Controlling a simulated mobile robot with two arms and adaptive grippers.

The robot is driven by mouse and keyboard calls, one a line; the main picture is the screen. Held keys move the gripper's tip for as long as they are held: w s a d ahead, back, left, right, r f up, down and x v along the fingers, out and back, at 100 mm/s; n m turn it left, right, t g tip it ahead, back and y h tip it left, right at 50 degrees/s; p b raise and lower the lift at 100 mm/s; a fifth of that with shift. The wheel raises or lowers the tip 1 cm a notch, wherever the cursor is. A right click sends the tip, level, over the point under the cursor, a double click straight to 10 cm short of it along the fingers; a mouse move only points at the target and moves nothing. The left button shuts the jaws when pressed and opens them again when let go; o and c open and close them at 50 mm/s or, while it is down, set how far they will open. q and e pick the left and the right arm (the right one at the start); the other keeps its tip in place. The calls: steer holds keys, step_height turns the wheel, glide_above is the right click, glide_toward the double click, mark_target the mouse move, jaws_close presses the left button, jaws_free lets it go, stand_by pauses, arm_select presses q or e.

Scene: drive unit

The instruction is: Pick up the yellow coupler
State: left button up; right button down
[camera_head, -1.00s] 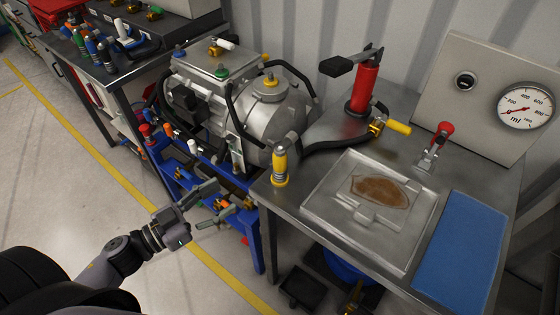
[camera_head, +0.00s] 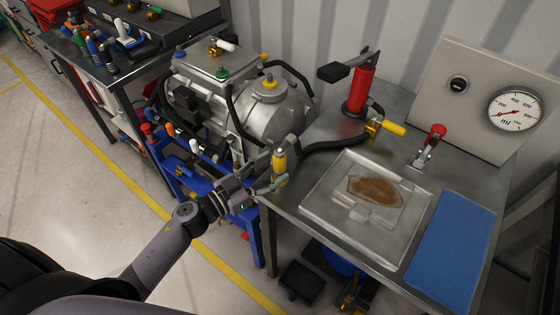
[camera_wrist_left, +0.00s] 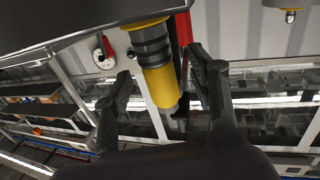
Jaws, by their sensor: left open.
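The yellow coupler (camera_head: 280,164) stands upright at the near left corner of the metal worktable, yellow with a dark ringed section. My left gripper (camera_head: 267,174) is open beside it, its fingers reaching in from the left at about its height. In the left wrist view the coupler (camera_wrist_left: 161,82) appears upside down, between the two spread fingers of my left gripper (camera_wrist_left: 162,95). I cannot tell whether a finger touches it. My right gripper is not in view.
A metal tray (camera_head: 322,212) and a blue mat (camera_head: 452,245) lie on the worktable.

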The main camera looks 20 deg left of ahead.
mark_target(274, 168)
arm_select(q)
steer(key=shift+x, duration=1.6)
steer(key=shift+s, duration=0.1)
steer(key=shift+c, duration=0.4)
steer(key=shift+r, duration=0.1)
jaws_close()
